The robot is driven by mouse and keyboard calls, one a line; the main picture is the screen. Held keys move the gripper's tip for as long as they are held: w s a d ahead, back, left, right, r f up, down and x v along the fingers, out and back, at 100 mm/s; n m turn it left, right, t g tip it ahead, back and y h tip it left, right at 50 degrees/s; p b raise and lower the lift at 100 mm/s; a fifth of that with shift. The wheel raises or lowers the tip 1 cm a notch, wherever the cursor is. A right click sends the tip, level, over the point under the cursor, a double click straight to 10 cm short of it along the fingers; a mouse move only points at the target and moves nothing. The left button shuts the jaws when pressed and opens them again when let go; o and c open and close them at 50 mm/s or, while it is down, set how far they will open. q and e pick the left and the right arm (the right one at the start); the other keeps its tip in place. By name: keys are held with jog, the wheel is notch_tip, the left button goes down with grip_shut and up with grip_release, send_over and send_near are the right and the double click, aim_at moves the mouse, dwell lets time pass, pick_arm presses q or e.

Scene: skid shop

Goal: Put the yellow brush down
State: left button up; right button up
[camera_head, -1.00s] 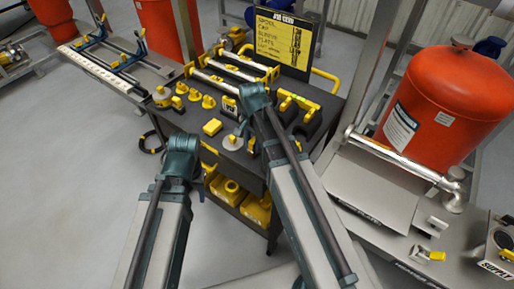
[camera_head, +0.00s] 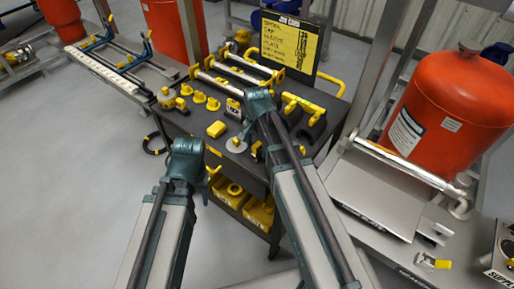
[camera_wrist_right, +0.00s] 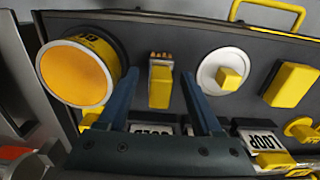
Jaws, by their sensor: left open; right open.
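The yellow brush, a yellow block with short brownish bristles at one end, shows in the right wrist view (camera_wrist_right: 160,88) on the dark top of the cart (camera_head: 222,166). My right gripper (camera_wrist_right: 159,76) is open, with one finger on each side of the brush and gaps between. In the head view the right forearm hides most of that spot. My left gripper (camera_head: 190,168) is by the cart's left front edge, away from the brush; its fingers are hard to make out.
A job card (camera_head: 290,42) stands behind. An orange tank (camera_head: 440,115) is at right.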

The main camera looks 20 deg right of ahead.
aim_at(257, 144)
notch_tip(257, 144, up, 12)
jog(key=p, duration=1.2)
pick_arm(q)
notch_tip(257, 144, up, 12)
pick_arm(e)
jog(key=s+a+n+h, duration=0.1)
jog(key=s+a+n, duration=0.9)
jog(key=s+n, duration=0.4)
jog(key=shift+s+a+r, duration=0.15)
jog(key=shift+a+r, duration=0.05)
jog(key=shift+a, duration=0.05)
pick_arm(q)
jog(key=shift+r, duration=0.1)
pick_arm(e)
jog(key=shift+d, duration=0.1)
